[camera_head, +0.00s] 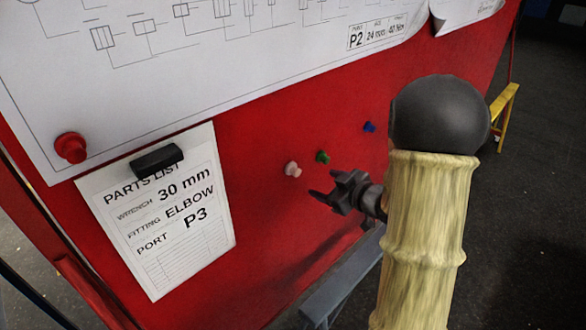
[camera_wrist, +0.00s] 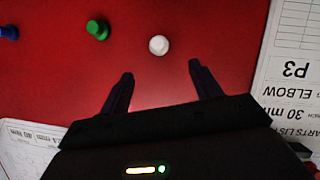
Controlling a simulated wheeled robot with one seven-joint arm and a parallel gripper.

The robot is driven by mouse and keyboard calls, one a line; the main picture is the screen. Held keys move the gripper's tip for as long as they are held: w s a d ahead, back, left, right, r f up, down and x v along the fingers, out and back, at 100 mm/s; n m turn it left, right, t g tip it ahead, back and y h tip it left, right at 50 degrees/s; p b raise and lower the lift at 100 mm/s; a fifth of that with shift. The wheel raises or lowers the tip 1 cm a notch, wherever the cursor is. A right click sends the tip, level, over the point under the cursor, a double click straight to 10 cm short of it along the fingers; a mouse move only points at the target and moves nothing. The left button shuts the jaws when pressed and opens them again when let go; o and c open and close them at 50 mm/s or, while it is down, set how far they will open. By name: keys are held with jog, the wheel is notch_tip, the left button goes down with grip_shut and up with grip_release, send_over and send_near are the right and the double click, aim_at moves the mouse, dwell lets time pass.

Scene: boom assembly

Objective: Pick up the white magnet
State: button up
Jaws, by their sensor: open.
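The white magnet (camera_head: 293,169) is a small round knob on the red board (camera_head: 265,235), right of the parts list sheet. In the wrist view the white magnet (camera_wrist: 159,45) sits ahead of my fingertips, roughly centred between them. My gripper (camera_head: 318,186) is open and empty, just right of and slightly below the magnet in the head view. In the wrist view my gripper (camera_wrist: 161,70) shows both fingers apart, with bare red board between them. No contact with the magnet shows.
A green magnet (camera_head: 322,157) is close by the white one, and a blue magnet (camera_head: 369,127) is farther right. The parts list (camera_head: 165,215) hangs under a black clip (camera_head: 157,160). A red magnet (camera_head: 71,147) is on the large drawing (camera_head: 200,80). Bare board surrounds the white magnet.

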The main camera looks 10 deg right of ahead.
jog(key=p, duration=0.2)
send_near(298, 171)
jog(key=x, duration=0.5)
jog(key=shift+s+a+f, duration=0.1)
jog(key=shift+s+f, duration=0.15)
jog(key=shift+f, duration=0.1)
jog(key=shift+w+a+p, duration=0.25)
jog(key=shift+w+p, duration=0.3)
jog(key=shift+p, duration=0.2)
jog(key=p+x, duration=0.2)
jog(key=x, duration=0.1)
jog(key=shift+w+r, duration=0.2)
jog(key=shift+w, duration=0.05)
jog(key=shift+w+a+f, duration=0.15)
jog(key=shift+w+f, duration=0.1)
jog(key=shift+w, duration=0.1)
jog(key=shift+c, duration=0.2)
jog(key=c, duration=1)
